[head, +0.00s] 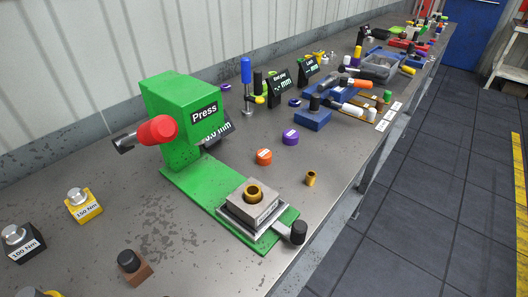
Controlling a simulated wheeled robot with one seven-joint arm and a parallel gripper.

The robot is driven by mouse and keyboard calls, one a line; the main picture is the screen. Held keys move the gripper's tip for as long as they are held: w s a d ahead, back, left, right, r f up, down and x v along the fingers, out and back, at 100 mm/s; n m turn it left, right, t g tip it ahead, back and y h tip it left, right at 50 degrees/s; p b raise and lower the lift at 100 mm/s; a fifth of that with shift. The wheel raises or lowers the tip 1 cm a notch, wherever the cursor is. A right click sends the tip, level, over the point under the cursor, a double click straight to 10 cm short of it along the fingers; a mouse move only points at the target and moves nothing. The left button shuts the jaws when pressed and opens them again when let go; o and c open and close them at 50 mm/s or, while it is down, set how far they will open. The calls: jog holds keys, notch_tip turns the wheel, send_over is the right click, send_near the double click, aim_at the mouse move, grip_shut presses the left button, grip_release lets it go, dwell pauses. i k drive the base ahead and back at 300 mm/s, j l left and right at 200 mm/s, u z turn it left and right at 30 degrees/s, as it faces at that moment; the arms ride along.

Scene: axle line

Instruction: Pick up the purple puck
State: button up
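A purple puck (291,138) with a pale label on its side stands on the grey workbench (345,165), right of the green press (180,110). An orange puck (264,157) stands close by, to its front left, apart from it. A small brass bushing (311,178) stands in front of it, to the right. The purple puck looks uncovered, with nothing touching it. My gripper is not seen in the head view.
The press base holds a metal block with a brass ring (253,193). A blue block (312,119) and a blue-topped post (247,85) stand behind the puck. Small purple-and-dark items (295,102) lie farther back. The bench's right edge borders open floor (430,200).

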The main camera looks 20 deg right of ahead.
aim_at(290, 137)
jog(key=z, duration=0.2)
jog(key=l+u, duration=0.3)
jog(key=l, duration=0.25)
jog(key=l+u, duration=0.3)
jog(key=l, duration=0.3)
jog(key=i+l, duration=0.25)
jog(key=i, duration=0.2)
jog(key=i+l, duration=0.25)
jog(key=i, duration=0.2)
